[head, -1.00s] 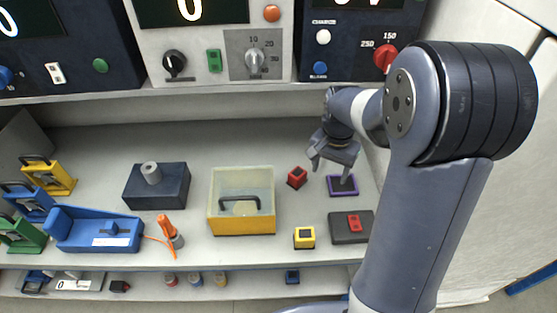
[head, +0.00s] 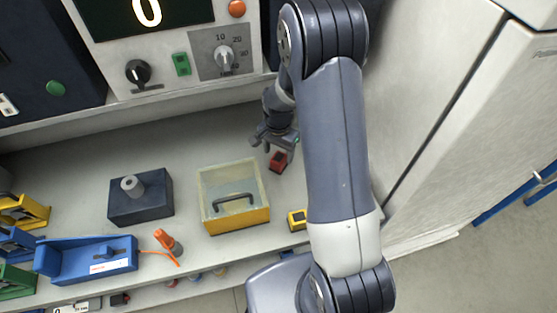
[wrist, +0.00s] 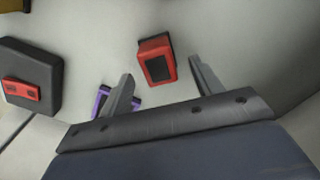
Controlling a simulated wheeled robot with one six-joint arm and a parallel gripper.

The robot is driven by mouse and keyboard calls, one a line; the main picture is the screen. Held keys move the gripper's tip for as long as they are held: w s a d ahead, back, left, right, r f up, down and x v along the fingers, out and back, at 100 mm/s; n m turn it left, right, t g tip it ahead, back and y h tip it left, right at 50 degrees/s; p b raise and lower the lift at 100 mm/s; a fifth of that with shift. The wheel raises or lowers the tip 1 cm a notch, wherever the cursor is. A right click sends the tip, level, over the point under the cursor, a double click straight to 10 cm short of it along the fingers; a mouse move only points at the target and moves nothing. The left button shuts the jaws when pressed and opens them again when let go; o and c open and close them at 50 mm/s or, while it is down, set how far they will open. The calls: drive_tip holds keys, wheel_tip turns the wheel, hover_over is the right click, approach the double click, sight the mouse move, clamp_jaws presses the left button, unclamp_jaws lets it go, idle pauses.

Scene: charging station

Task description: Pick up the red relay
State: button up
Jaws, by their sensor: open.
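The red relay is a small red block with a dark top face. It sits on the grey bench in the head view (head: 279,161), right of the yellow bin. In the wrist view the red relay (wrist: 157,60) lies just beyond the fingertips, roughly between their lines. My gripper (head: 274,144) is open and empty, above and close to the relay. In the wrist view my gripper's fingers (wrist: 160,72) are spread apart, with nothing between them. I cannot tell the exact height gap.
A yellow bin (head: 240,221) with a clear cover and handle stands left of the relay. A yellow block (head: 297,219) sits nearer. In the wrist view, a purple-edged piece (wrist: 103,101) is by the left finger, and a dark pad (wrist: 47,68) carries a red piece.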

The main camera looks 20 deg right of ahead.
sight(279, 157)
drive_tip(key=shift+s+f+p, duration=0.1)
drive_tip(key=shift+f+p, duration=0.3)
drive_tip(key=shift+f, duration=1.4)
drive_tip(key=shift+c, duration=0.5)
drive_tip(key=c, duration=1)
drive_tip(key=shift+r, duration=0.2)
wheel_tip(279, 157, up, 7)
drive_tip(key=shift+f+b, duration=0.1)
drive_tip(key=shift+b, duration=0.8)
drive_tip(key=s+b, duration=0.4)
drive_tip(key=s, duration=1.4)
drive_tip(key=w+d+m+b, duration=0.4)
drive_tip(key=w+d+m, duration=0.5)
drive_tip(key=w+d, duration=0.5)
drive_tip(key=shift+w, duration=0.75)
